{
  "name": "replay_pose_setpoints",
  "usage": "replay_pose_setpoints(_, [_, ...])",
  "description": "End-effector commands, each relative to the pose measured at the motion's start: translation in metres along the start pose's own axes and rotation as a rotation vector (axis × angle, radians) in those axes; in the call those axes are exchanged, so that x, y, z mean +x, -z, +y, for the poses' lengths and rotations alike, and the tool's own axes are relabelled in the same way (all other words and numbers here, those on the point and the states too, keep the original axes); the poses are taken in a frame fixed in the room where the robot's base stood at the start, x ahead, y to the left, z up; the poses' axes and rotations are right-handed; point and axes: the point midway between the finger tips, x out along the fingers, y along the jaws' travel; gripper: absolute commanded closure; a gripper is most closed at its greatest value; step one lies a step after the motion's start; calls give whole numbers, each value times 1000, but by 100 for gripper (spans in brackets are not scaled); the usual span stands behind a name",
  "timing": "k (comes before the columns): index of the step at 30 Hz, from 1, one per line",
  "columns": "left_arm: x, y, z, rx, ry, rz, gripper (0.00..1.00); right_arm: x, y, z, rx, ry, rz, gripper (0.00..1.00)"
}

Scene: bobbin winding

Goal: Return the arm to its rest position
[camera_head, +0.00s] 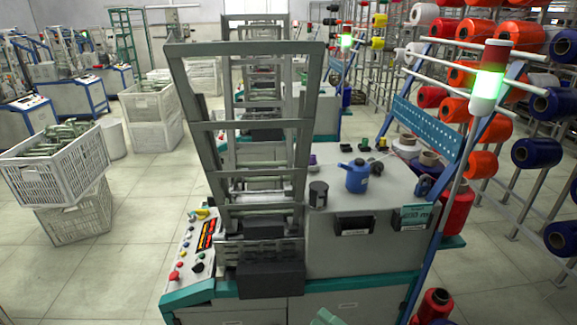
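A small pale green piece (325,317) pokes in at the bottom edge, in front of the winding machine. It may be the tip of my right gripper or something in it; most of it is cut off by the frame, and I cannot tell whether it is open or shut. My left gripper and arm do not show. The winding machine (350,255) stands in front of me with its tall grey frame (316,95). Its control panel (196,245) has a red display and several coloured buttons.
A blue can (356,176) and a dark cylinder (318,193) stand on the machine top. A signal lamp (485,92) glows green. Racks of orange and blue spools (535,152) fill the right. White crates (50,170) are stacked at left. Tiled floor (110,270) is free at front left.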

Motion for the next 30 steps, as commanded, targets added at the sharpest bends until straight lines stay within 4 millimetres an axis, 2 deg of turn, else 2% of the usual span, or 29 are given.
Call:
replay_pose_setpoints(1, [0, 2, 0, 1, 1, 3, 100, -16, 0, -11, 123, 8, -97, 70])
replay_pose_setpoints(5, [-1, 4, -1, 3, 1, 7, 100, -60, -5, -41, 427, 33, -347, 70])
replay_pose_setpoints(9, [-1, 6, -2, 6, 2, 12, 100, -120, 2, -80, 752, 66, -623, 70])
replay_pose_setpoints(11, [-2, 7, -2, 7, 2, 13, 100, -150, 11, -97, 888, 82, -742, 70])
replay_pose_setpoints(15, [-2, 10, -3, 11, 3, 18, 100, -218, 42, -131, 1180, 114, -1011, 70])
replay_pose_setpoints(18, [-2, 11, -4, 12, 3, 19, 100, -257, 67, -147, 1336, 131, -1163, 70])
replay_pose_setpoints(21, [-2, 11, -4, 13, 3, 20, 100, -283, 86, -156, 1440, 141, -1266, 70])
replay_pose_setpoints(24, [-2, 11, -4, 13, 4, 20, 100, -296, 98, -160, 1494, 147, -1321, 70])
replay_pose_setpoints(30, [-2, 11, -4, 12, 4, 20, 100, -301, 102, -161, 1513, 150, -1341, 70])
